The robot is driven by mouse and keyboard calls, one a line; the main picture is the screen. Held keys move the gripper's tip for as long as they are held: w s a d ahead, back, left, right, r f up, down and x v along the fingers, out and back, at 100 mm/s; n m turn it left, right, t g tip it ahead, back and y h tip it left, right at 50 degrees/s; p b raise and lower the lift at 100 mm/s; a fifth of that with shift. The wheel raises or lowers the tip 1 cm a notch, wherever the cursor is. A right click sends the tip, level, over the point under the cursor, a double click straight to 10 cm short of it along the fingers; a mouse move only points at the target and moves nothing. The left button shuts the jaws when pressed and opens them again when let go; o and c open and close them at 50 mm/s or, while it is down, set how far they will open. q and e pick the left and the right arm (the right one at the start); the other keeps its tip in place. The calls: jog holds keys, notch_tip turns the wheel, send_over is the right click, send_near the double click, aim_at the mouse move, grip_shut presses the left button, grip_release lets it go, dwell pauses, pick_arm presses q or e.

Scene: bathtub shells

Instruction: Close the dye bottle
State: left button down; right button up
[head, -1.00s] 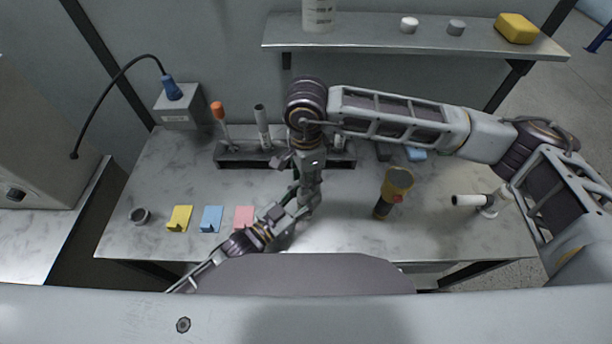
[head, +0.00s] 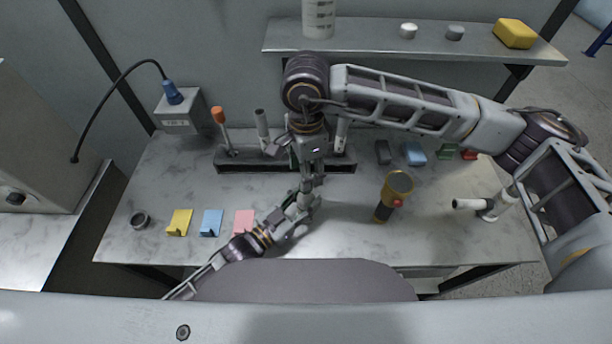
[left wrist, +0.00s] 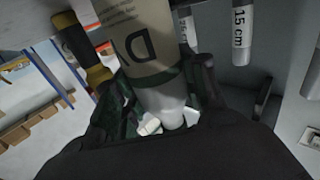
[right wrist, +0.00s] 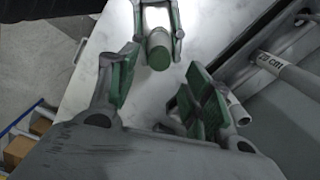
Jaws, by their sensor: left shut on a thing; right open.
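The dye bottle (left wrist: 153,45), pale with a beige label with large dark letters, is between the jaws of my left gripper (left wrist: 160,118) in the left wrist view. My left gripper (head: 304,207) is shut on it above the front middle of the table. In the right wrist view the bottle's neck (right wrist: 158,42) ends in a round dark green top; I cannot tell whether this is a cap or the open mouth. My right gripper (right wrist: 150,100) is open and empty, with green pads, apart from the bottle. In the head view the arms mostly hide the bottle.
A rack (head: 235,161) with an orange-handled screwdriver (head: 219,116) and tubes stands behind the grippers. Coloured card holders (head: 211,221) stand at the left. White (head: 408,31) and grey (head: 455,33) round pieces lie on the shelf.

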notch_tip(320, 180, up, 7)
dwell(0.4)
pick_arm(q)
jog(key=c, duration=0.7)
grip_release()
jog(key=shift+c, duration=0.2)
pick_arm(e)
jog(key=shift+f, duration=0.1)
pick_arm(q)
jog(key=shift+s+a, duration=0.1)
jog(key=v, duration=1.1)
jog(key=shift+s+a, duration=0.25)
jog(key=shift+s, duration=0.15)
pick_arm(e)
jog(key=shift+s, duration=0.2)
